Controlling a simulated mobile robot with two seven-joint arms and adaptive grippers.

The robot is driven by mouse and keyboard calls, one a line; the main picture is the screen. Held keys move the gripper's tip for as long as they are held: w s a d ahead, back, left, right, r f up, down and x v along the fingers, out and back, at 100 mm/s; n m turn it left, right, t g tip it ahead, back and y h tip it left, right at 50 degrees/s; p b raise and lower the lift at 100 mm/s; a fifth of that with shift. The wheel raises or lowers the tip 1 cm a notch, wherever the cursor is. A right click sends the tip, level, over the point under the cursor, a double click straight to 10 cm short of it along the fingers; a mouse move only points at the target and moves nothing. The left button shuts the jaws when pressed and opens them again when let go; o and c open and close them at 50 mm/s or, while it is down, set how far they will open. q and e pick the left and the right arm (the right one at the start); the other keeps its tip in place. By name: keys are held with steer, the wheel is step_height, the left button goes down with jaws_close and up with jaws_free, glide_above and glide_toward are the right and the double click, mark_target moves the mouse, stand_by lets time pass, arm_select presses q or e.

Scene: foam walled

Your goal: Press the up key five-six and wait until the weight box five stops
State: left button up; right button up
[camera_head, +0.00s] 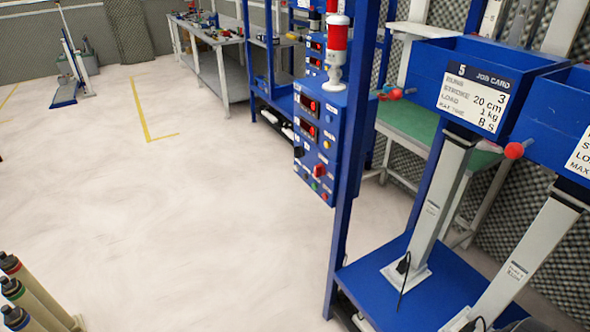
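The blue weight box five (425,75) is at the upper right, with a job card (478,98) marked 5 on its front. It sits on top of a pale upright column (440,205) that stands on a blue base plate. A blue control box (317,145) with red displays, a red knob and several small buttons hangs on a blue post left of it. The key labels are too small to read, so I cannot tell which is the up key five-six. Neither of my grippers is in view.
A red and white signal lamp (336,52) tops the control box. A second blue weight box (555,118) is cut off at the right edge. Workbenches (225,42) stand at the back. Several capped cylinders (30,290) stand at bottom left. The pale floor (180,220) between is clear.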

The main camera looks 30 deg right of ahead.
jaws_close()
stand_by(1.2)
